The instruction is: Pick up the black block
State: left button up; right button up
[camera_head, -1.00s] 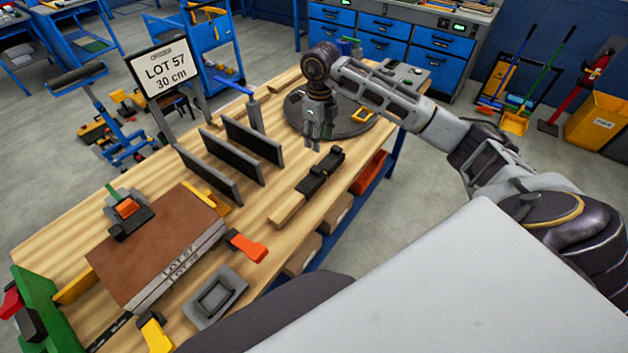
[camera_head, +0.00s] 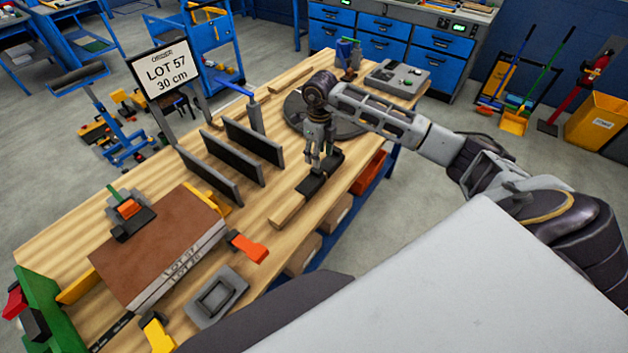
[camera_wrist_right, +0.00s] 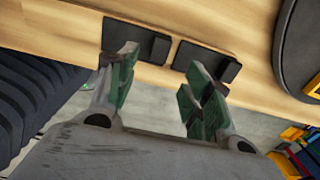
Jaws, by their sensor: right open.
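Two dark black blocks lie end to end on the wooden bench near its right edge. The nearer black block (camera_head: 311,187) and the farther black block (camera_head: 335,159) are partly covered by my right gripper (camera_head: 317,166) in the head view. The right gripper points down over them, open, with nothing between its fingers. In the right wrist view the green-padded fingers (camera_wrist_right: 160,80) are spread, and one black block (camera_wrist_right: 138,40) and the other black block (camera_wrist_right: 205,59) show beyond the fingertips. Contact cannot be told. My left gripper is not in view.
A pale wooden bar (camera_head: 287,210) lies in line with the black blocks. Upright dark panels (camera_head: 254,141) stand to the left. A dark round turntable (camera_head: 294,112) is behind the gripper. A brown panel stack (camera_head: 160,250) and an orange-handled clamp (camera_head: 249,247) are nearer.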

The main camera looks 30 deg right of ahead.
aim_at(319, 171)
jog(key=shift+f, duration=1.2)
jog(key=shift+s+f+p, duration=0.15)
jog(key=shift+f+p, duration=0.25)
jog(key=shift+f, duration=0.3)
jog(key=shift+s+f+p, duration=0.1)
jog(key=shift+f+p, duration=0.3)
jog(key=shift+f, duration=1.5)
grip_shut()
jog(key=shift+w+r, duration=0.1)
jog(key=shift+r, duration=0.1)
